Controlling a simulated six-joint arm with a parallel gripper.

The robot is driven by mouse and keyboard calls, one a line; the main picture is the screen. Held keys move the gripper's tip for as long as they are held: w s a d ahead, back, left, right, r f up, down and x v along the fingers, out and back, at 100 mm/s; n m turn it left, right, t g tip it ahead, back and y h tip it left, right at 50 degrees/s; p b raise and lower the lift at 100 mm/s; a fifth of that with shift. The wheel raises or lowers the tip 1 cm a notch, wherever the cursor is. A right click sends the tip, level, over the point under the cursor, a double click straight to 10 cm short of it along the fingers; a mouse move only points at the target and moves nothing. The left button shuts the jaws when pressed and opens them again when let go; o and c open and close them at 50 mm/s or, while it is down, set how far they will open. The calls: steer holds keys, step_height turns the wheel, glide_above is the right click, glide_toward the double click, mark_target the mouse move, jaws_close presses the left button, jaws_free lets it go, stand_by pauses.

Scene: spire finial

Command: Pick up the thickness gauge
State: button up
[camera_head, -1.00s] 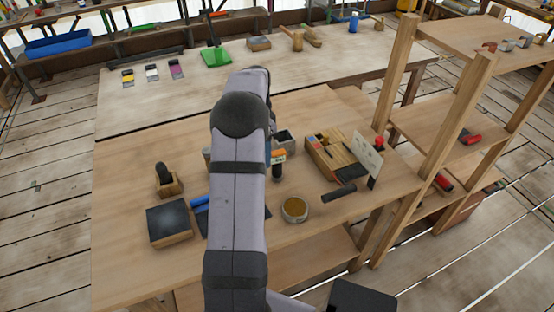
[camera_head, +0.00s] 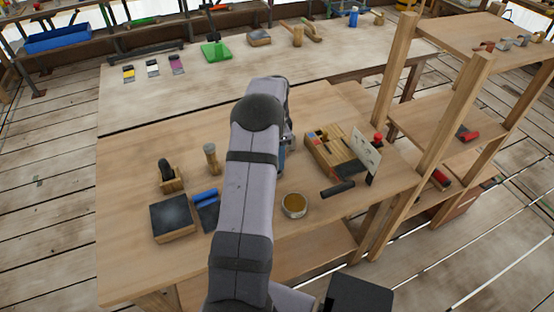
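I cannot make out for certain which thing is the thickness gauge; it may be small or behind my arm. My own grey arm rises through the middle of the view and bends over the wooden workbench (camera_head: 125,240). My gripper's fingers are hidden behind the arm, so I cannot see whether they hold anything. Just right of the arm, a small bluish patch shows, too covered to name. Left of the arm lie blue-handled items (camera_head: 206,196) on a dark pad. A dark-topped block (camera_head: 172,217) is beside them.
A small block with a dark knob (camera_head: 168,174) and an upright peg (camera_head: 211,158) stand at left. A round tin (camera_head: 294,205), a dark bar (camera_head: 338,189), a wooden box (camera_head: 328,150) and an upright card (camera_head: 366,160) are at right. Wooden shelf posts (camera_head: 440,150) rise beyond.

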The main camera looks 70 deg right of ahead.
steer(key=shift+d+f+p, duration=0.1)
steer(key=shift+f+p, duration=0.5)
steer(key=shift+f, duration=1.15)
steer(key=c, duration=1.3)
steer(key=shift+o, duration=0.2)
